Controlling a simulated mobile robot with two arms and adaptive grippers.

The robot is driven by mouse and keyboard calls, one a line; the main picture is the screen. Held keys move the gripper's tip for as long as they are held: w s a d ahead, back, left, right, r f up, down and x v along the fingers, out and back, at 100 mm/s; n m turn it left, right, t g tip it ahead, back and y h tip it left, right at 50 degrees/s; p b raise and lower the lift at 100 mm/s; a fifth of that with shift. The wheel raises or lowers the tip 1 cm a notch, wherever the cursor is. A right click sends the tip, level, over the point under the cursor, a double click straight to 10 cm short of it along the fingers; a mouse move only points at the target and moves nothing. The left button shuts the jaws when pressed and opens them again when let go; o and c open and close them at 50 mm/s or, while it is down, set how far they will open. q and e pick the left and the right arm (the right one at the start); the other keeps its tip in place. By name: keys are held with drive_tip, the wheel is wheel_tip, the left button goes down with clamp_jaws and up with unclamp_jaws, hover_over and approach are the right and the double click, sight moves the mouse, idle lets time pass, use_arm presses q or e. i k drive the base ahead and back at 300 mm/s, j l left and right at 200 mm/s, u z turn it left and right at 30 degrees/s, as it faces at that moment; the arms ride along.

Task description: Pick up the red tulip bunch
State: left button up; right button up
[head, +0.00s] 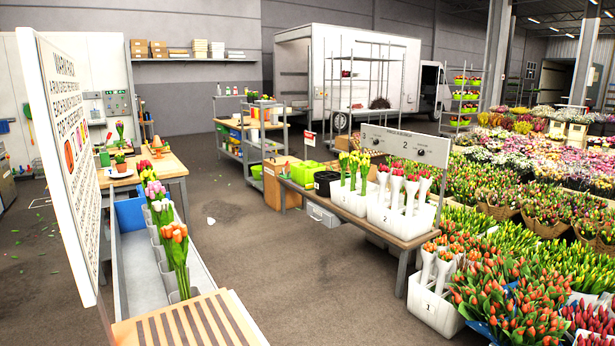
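Several tulip bunches stand in a row of grey holders in a long trough (143,265) at the left. The nearest bunch is orange (176,245), with a pink-lilac bunch (155,192) and a yellow bunch (148,177) behind it. A red bunch (145,166) shows at the far end of the row, its lower part hidden by the others. More red-pink bunches in white wraps (412,192) stand in white buckets on the bench at centre right. Neither of my grippers is in view.
A tall white printed board (68,150) rises along the trough's left side. A slatted wooden top (190,322) lies at its near end. The bench (385,225) carries yellow tulips (353,165) and numbered signs. Dense flower buckets fill the right. Grey floor (290,265) is clear between.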

sight(383, 174)
drive_tip(key=i+l+z, duration=0.5)
drive_tip(key=i+z, duration=0.25)
drive_tip(key=i+l+z, duration=0.1)
drive_tip(key=i+z, duration=0.25)
drive_tip(key=i+u, duration=0.2)
drive_tip(key=i, duration=0.3)
drive_tip(key=i+l+u, duration=0.2)
drive_tip(key=i, duration=0.3)
drive_tip(key=i+j+u, duration=0.2)
drive_tip(key=i+u, duration=0.3)
drive_tip(key=i+j+u, duration=0.1)
drive_tip(key=i+u, duration=0.2)
drive_tip(key=u, duration=0.2)
drive_tip(key=i+l+u, duration=0.15)
drive_tip(key=i+u, duration=0.35)
drive_tip(key=i+j+u, duration=0.1)
drive_tip(key=i, duration=1.25)
